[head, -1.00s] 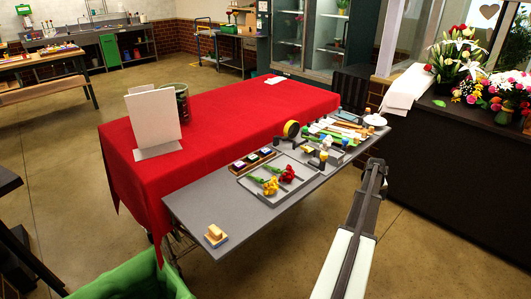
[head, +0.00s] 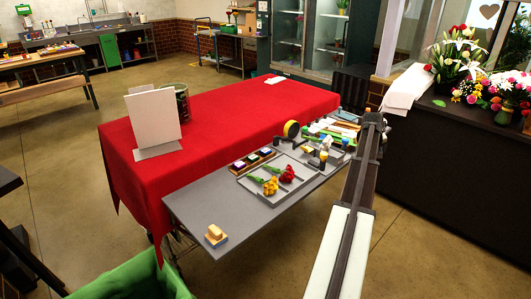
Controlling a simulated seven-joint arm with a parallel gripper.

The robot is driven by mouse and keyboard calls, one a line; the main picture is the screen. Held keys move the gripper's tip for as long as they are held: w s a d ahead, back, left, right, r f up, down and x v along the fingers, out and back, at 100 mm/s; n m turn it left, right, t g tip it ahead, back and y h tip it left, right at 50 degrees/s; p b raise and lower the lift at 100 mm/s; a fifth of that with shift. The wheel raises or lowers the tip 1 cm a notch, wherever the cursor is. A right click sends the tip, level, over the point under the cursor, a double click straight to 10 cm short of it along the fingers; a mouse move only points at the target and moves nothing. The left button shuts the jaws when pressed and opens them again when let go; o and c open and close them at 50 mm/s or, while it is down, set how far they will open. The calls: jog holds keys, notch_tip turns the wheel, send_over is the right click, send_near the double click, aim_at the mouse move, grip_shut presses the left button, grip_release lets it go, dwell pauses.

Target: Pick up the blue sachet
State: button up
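I cannot clearly pick out the blue sachet at this size. A small dark wooden holder (head: 237,166) on the grey table holds several small coloured items, one of them bluish. My arm reaches in from the bottom right, over the grey table's right edge. My gripper's fingers do not show; the arm's dark end hides that area and part of the table's far right end.
A grey tray (head: 267,200) holds red and yellow flowers. A round black-and-yellow roll (head: 291,129) stands behind it, with several small tools to its right. A red-covered table (head: 225,128) adjoins, bearing a white board (head: 154,118). The grey table's near left part (head: 205,208) is mostly clear.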

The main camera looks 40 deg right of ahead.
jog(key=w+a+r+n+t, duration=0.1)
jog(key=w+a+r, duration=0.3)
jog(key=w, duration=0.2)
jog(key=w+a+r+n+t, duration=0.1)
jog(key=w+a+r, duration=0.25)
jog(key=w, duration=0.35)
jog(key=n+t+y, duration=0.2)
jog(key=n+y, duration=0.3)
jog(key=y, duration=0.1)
send_near(266, 150)
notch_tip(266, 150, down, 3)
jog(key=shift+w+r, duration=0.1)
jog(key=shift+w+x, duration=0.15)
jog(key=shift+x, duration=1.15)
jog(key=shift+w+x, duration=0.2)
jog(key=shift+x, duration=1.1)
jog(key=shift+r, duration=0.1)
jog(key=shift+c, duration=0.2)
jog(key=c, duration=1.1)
